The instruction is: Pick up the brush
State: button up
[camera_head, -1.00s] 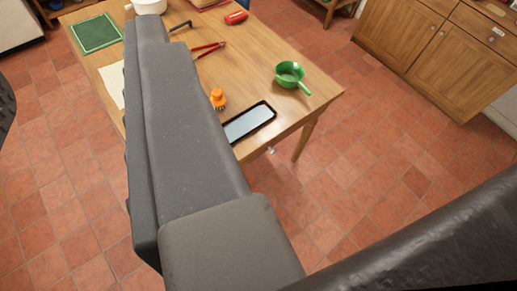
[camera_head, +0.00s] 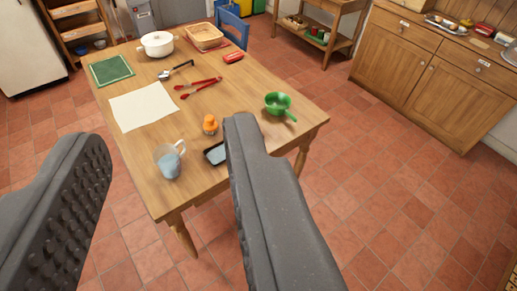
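The orange brush (camera_head: 210,125), a small round scrubbing brush with a knob on top, stands on the wooden table (camera_head: 150,188) near its front right part. My gripper (camera_head: 166,138) is open and empty, with one dark finger at the left and the other right of centre. In the picture the brush lies between the two fingertips, nearer the right one. The gripper is close to the camera and apart from the brush, which is fully in view.
A glass mug (camera_head: 168,161) stands left of the brush. A dark-rimmed tray or device (camera_head: 215,154) is partly hidden by my right finger. A green pan (camera_head: 278,104) stands to the right. Red tongs (camera_head: 198,87) and white paper (camera_head: 143,107) lie behind. Tiled floor is clear at right.

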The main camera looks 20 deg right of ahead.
aim_at(210, 125)
jog(key=z, duration=0.2)
jog(key=i, duration=1)
jog(key=u, duration=0.05)
